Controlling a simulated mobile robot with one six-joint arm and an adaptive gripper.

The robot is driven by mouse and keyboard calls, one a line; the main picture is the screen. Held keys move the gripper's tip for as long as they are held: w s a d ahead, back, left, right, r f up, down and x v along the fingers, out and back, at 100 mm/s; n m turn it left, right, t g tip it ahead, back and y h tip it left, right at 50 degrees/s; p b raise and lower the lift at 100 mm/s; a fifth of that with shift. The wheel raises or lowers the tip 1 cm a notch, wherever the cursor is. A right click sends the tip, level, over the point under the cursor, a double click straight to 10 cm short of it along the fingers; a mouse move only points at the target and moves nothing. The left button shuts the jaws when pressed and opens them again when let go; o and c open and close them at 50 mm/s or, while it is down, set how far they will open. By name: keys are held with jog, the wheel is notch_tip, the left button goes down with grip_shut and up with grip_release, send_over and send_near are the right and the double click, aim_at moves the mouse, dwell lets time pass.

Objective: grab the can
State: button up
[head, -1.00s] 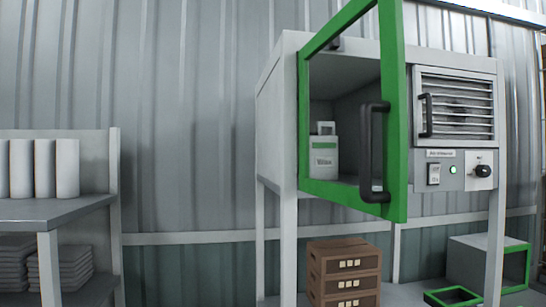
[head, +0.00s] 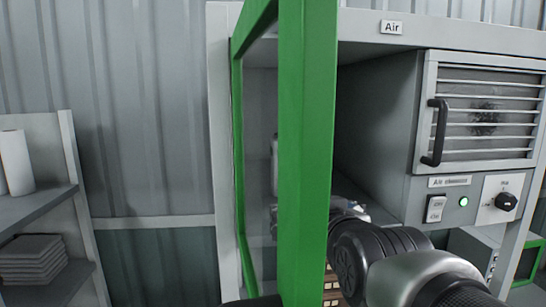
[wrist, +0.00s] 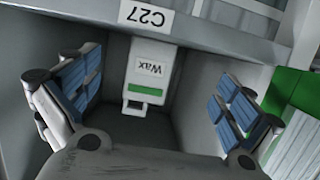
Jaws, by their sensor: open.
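The can is a pale, boxy container labelled "Wax" with a green band and a small spout or handle. It shows upside down in the wrist view (wrist: 150,72), standing inside the cabinet between my fingers, with no visible contact. In the head view a pale sliver of it (head: 274,165) shows behind the open door's pane; the green frame hides the rest. My gripper (wrist: 157,95) is open and empty, with blue-padded fingers spread to either side of the can. In the head view my gripper is mostly hidden behind the door frame.
The green-framed cabinet door (head: 306,150) stands open, close beside my arm. A label "C27" (wrist: 146,14) is on the cabinet edge. A vent grille (head: 485,115) and control panel (head: 467,200) are at right. A shelf (head: 40,205) with rolls and folded stacks is at left.

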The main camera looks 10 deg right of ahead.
jog(key=w+r+t, duration=0.3)
jog(key=w+r, duration=0.2)
jog(key=r, duration=0.2)
jog(key=w+p, duration=0.4)
jog(key=w, duration=1.3)
jog(key=shift+d+f+p, duration=0.2)
jog(key=shift+d+p, duration=0.05)
jog(key=shift+p, duration=0.05)
jog(key=shift+c, duration=0.5)
jog(key=shift+w, duration=0.1)
jog(key=c, duration=1.7)
jog(key=shift+r, duration=0.25)
jog(key=shift+c, duration=0.2)
